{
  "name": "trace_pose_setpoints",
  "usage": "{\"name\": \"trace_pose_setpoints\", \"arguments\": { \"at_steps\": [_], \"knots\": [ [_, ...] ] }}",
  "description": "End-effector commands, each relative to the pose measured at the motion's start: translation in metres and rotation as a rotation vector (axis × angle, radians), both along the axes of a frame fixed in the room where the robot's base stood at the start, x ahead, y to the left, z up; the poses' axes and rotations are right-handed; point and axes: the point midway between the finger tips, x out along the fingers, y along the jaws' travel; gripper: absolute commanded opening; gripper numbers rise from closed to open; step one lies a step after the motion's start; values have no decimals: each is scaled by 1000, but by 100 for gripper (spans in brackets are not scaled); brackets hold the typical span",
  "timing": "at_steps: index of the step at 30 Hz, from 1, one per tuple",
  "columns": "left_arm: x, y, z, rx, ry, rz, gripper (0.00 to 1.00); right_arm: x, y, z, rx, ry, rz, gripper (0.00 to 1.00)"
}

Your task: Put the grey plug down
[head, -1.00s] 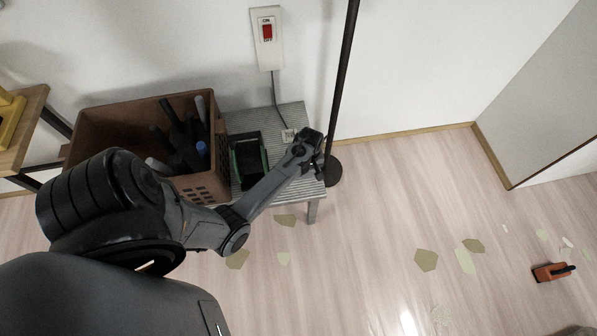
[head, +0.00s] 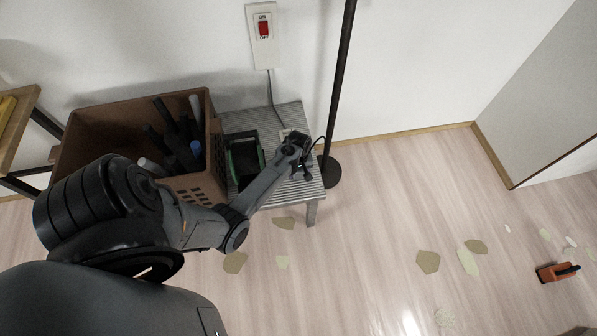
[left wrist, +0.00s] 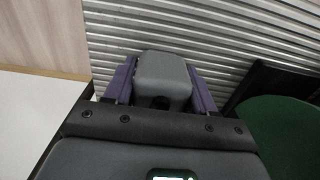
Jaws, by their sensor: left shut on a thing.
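The grey plug (left wrist: 163,75) sits between the two purple fingers of my left gripper in the left wrist view, with the ridged metal bench top (left wrist: 215,40) behind it. My left gripper (head: 303,170) is shut on the plug, over the right end of the ridged bench (head: 290,113) in the head view. The arm and gripper mostly hide the plug there. I cannot tell whether the plug touches the bench. My right gripper is not in view.
A brown crate (head: 85,125) of tools and a black and green tray (head: 236,172) stand left of the gripper. A dark pole (head: 338,90) rises close on its right. A red wall switch (head: 264,28) has a cord (head: 271,90) running down to the bench.

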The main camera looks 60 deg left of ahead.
Motion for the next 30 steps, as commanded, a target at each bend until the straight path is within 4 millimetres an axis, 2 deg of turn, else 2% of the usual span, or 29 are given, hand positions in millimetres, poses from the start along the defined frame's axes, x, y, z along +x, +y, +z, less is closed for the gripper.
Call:
{"name": "trace_pose_setpoints", "arguments": {
  "at_steps": [7, 8, 12, 23, 30],
  "knots": [
    [0, 0, -3, 0, 0, 0, 13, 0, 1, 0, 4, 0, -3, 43],
    [0, 0, -3, 0, 0, 0, 60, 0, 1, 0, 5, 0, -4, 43],
    [0, 0, -3, 0, 0, 0, 80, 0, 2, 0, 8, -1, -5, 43],
    [0, 0, 1, 1, 0, 0, 80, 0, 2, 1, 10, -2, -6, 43],
    [0, 0, 31, 2, -2, 0, 80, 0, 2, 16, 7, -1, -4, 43]
  ]
}}
